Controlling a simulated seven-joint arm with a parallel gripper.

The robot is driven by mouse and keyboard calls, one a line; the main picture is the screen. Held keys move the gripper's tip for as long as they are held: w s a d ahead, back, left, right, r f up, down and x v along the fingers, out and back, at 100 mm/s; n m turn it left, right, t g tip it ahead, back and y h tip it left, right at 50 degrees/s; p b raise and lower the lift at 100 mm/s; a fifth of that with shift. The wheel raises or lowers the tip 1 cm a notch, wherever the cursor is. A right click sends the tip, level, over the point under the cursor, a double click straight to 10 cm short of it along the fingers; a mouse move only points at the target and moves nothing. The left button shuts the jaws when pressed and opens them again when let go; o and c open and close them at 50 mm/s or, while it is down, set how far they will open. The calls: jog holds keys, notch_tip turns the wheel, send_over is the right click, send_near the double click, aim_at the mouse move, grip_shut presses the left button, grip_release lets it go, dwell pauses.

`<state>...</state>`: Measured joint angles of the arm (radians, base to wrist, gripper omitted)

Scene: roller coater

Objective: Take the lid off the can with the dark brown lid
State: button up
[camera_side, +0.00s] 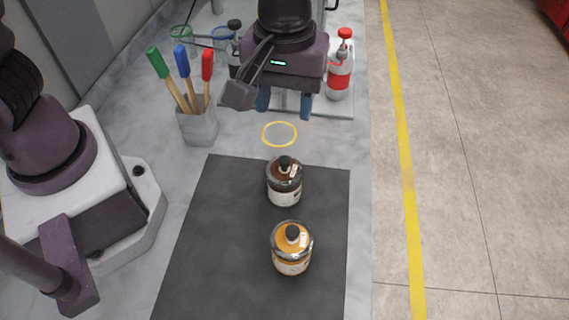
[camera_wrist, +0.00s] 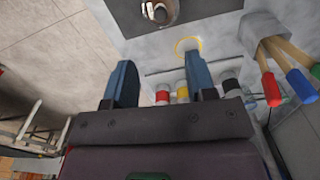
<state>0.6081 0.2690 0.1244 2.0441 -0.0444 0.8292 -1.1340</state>
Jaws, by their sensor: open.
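The can with the dark brown lid (camera_side: 284,181) stands upright near the back edge of the dark mat, with a black knob on its lid. Its top also shows at the upper edge of the wrist view (camera_wrist: 160,12). A second can with an orange-yellow lid (camera_side: 291,249) stands in front of it on the mat. My gripper (camera_side: 284,106) is open and empty, with blue fingers, above the table behind the mat and apart from both cans. In the wrist view the two fingers (camera_wrist: 160,84) are spread, with nothing between them.
A yellow ring mark (camera_side: 280,134) lies on the bare table behind the mat (camera_side: 215,250). A grey cup (camera_side: 197,127) with colored-handled brushes stands at left. A red-banded bottle (camera_side: 340,70) stands on a back tray with other bottles. The mat's left side is free.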

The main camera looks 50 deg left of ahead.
aim_at(285, 159)
notch_tip(285, 159, down, 13)
jog(key=shift+r, duration=0.1)
grip_shut()
dwell(0.5)
jog(key=shift+r, duration=0.1)
